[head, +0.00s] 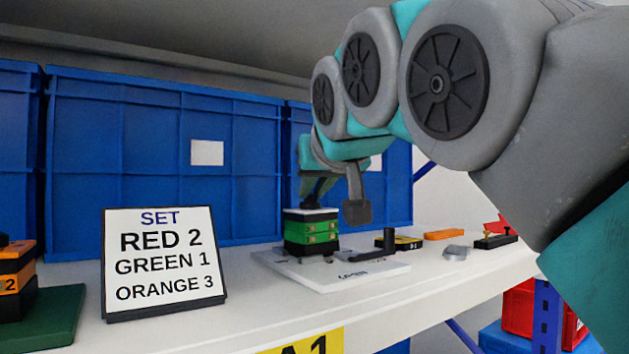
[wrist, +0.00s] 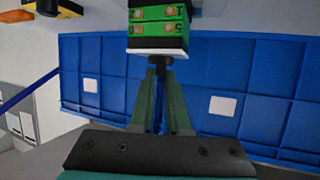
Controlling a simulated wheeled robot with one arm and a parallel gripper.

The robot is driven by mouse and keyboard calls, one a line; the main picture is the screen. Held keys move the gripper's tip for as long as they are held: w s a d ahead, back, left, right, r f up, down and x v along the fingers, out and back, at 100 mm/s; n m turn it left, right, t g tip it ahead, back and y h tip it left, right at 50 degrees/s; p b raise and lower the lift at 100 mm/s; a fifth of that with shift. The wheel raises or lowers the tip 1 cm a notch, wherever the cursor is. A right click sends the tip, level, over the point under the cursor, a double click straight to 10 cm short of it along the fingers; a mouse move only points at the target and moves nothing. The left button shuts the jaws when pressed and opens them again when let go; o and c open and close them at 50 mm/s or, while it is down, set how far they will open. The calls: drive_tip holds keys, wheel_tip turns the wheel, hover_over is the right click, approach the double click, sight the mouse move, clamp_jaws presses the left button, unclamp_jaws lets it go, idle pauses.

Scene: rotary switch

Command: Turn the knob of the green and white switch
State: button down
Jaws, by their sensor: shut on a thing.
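The green and white switch (head: 311,234) stands upright on a white base plate (head: 345,272) on the shelf. It has green side bands, a dark lower part and a white top. In the wrist view the switch (wrist: 158,24) appears upside down, with its white face towards my fingers. My gripper (head: 316,198) is above the switch top, pointing down. In the wrist view my gripper (wrist: 160,75) is shut on the dark knob (wrist: 159,60) at the white face. The fingers hide most of the knob, so its setting cannot be read.
A sign (head: 161,263) reads SET RED 2, GREEN 1, ORANGE 3. An orange and black switch (head: 14,281) stands at far left. Blue crates (head: 150,150) line the back. Right of the switch are a black handle (head: 378,254), an orange block (head: 444,234) and a grey piece (head: 455,252).

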drive_tip(key=n+y+p, duration=0.1)
drive_tip(key=n+g+y+p, duration=0.1)
drive_tip(key=n+y, duration=0.1)
drive_tip(key=d+n+g+y+p, duration=0.1)
drive_tip(key=y, duration=0.1)
drive_tip(key=shift+w+r+n+p, duration=0.2)
drive_tip(key=shift+r+n+p, duration=0.05)
drive_tip(key=shift+n+p, duration=0.1)
drive_tip(key=shift+w+d+f+n+g+y+p, duration=0.15)
drive_tip(key=shift+n+g+y+p, duration=0.25)
drive_tip(key=shift+n+g+y, duration=0.45)
drive_tip(key=shift+w+d+f+n+g+y+p, duration=0.15)
drive_tip(key=shift+n+g+y+p, duration=0.25)
drive_tip(key=shift+n+g+y, duration=0.45)
drive_tip(key=shift+d+n, duration=0.1)
drive_tip(key=shift+n, duration=0.15)
drive_tip(key=c, duration=0.8)
unclamp_jaws()
drive_tip(key=shift+g, duration=0.3)
drive_tip(key=shift+o, duration=0.2)
drive_tip(key=shift+d+r, duration=0.1)
drive_tip(key=v, duration=0.7)
drive_tip(key=shift+s+d+b, duration=0.2)
drive_tip(key=shift+b, duration=0.1)
drive_tip(key=shift+r, duration=0.1)
